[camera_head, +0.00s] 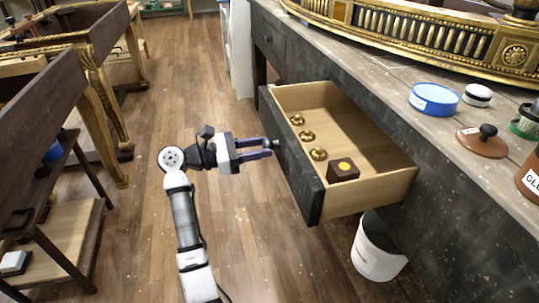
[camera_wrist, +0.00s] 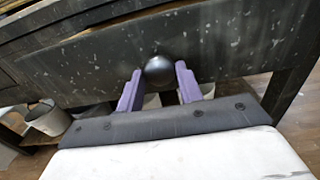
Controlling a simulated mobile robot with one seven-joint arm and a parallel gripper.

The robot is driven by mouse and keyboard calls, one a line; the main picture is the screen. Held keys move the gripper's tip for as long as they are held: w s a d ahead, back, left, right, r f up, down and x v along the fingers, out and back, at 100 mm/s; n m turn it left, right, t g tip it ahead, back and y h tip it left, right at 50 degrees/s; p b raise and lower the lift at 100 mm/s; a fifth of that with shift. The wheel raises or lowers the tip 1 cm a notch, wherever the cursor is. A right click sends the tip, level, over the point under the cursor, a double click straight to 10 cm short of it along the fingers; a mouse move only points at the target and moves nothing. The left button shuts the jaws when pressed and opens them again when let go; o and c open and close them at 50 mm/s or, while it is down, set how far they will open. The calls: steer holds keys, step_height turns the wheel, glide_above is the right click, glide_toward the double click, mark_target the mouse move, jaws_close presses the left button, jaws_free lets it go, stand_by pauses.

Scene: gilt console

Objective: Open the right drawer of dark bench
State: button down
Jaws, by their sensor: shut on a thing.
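The dark bench (camera_head: 470,190) runs along the right in the head view. Its right drawer (camera_head: 365,203) is pulled well out, with a dark front and pale wooden sides. My gripper (camera_head: 271,148) is at the drawer front. In the wrist view, the two purple fingers (camera_wrist: 160,86) are closed around a round black knob (camera_wrist: 159,70) on the drawer front (camera_wrist: 230,45). In the head view the knob is small and mostly hidden by the fingertips.
A white bucket (camera_head: 377,255) stands below. The benchtop holds a blue tin (camera_head: 434,99) and a gilt piece (camera_head: 420,35). Open wooden floor (camera_head: 190,75) lies left of the drawer.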

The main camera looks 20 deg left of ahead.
steer(key=shift+b+v, duration=0.5)
steer(key=shift+v, duration=0.8)
steer(key=c, duration=0.9)
jaws_free()
steer(key=shift+c, duration=0.2)
steer(key=shift+s, duration=0.1)
steer(key=v, duration=1.3)
steer(key=shift+s+a+b, duration=0.15)
steer(key=shift+a+b, duration=0.15)
